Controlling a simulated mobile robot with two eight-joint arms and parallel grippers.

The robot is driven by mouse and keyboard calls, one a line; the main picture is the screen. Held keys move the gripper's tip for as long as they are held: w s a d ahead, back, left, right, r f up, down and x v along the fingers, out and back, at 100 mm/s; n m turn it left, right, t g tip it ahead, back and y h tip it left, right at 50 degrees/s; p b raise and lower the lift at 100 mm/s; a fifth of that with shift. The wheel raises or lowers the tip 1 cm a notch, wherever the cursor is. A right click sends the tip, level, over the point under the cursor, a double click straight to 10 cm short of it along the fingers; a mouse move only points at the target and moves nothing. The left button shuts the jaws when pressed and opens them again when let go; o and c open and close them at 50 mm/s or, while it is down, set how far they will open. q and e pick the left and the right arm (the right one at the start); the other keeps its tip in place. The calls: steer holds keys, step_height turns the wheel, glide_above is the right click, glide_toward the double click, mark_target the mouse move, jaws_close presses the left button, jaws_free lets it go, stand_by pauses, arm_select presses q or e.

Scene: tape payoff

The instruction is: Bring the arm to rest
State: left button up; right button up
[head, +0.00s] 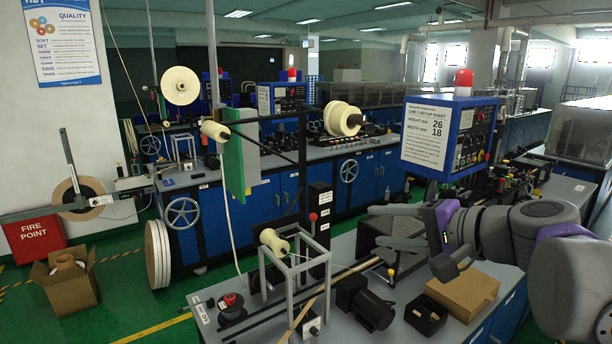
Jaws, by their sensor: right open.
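My right gripper (375,225) reaches in from the right over the near bench (455,330). Its two grey fingers are spread apart, one above the other, and point left. No held thing shows between them; dark machinery shows behind the gap. The purple and grey wrist and arm fill the right side of the view. My left gripper is not in view.
A grey frame with a cream spool (273,242) stands left of the gripper. A cardboard box (463,293), a black tray (426,314) and a black motor (364,303) lie below. A blue control box (449,135) with a red lamp stands behind the arm.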

steer(key=s+d+f+n+g+h, duration=0.1)
steer(key=s+f+n+h, duration=0.2)
steer(key=f, duration=1)
steer(key=s+d+f+n+g+h, duration=0.1)
steer(key=s+f+n+g+h, duration=0.1)
steer(key=s+f, duration=0.7)
steer(key=s+d+f+n+g+h, duration=0.1)
steer(key=s+f+n+h, duration=0.2)
steer(key=f, duration=1.5)
steer(key=s+n, duration=0.1)
steer(key=s, duration=0.2)
steer(key=shift+s+g+h, duration=0.3)
steer(key=shift+h, duration=0.1)
